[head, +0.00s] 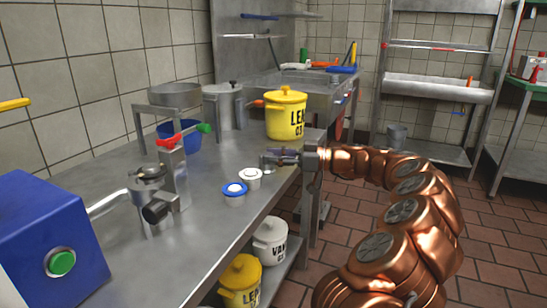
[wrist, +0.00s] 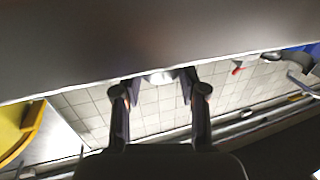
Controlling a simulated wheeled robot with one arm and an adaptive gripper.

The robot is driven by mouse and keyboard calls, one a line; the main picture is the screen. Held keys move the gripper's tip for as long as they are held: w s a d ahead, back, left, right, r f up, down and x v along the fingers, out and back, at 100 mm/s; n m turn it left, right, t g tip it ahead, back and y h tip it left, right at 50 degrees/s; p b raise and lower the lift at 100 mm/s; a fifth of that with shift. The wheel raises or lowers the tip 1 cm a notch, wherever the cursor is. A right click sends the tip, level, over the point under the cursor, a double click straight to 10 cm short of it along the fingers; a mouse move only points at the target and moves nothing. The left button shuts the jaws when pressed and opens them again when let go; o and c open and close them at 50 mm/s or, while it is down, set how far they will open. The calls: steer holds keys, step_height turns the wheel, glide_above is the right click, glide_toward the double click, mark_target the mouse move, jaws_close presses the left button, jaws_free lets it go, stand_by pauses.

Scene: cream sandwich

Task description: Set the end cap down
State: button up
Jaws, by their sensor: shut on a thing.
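My gripper (head: 272,159) is low over the right part of the steel counter, with its fingers pointing left. In the wrist view its two fingers (wrist: 162,90) are closed around a small pale, shiny thing (wrist: 161,77), seemingly the end cap. Only a little of it shows between the fingertips, and its shape is unclear. In the head view the fingers mostly hide it, and I cannot tell whether it touches the counter. A white round piece (head: 250,179) lies on the counter just left of and nearer than the fingers. A blue ring with a white centre (head: 235,188) lies beside that.
The counter (head: 215,220) has free room around the small pieces. A yellow lidded pot (head: 286,119) stands behind my gripper. A metal machine (head: 172,180) and a blue box with a green button (head: 45,245) stand left. The counter's front edge runs close by my gripper.

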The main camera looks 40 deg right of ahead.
steer(key=o, duration=1.2)
steer(key=shift+o, duration=0.2)
steer(key=shift+r+p, duration=0.2)
steer(key=shift+p, duration=0.15)
steer(key=p+v, duration=0.2)
steer(key=v, duration=1)
steer(key=shift+f, duration=0.1)
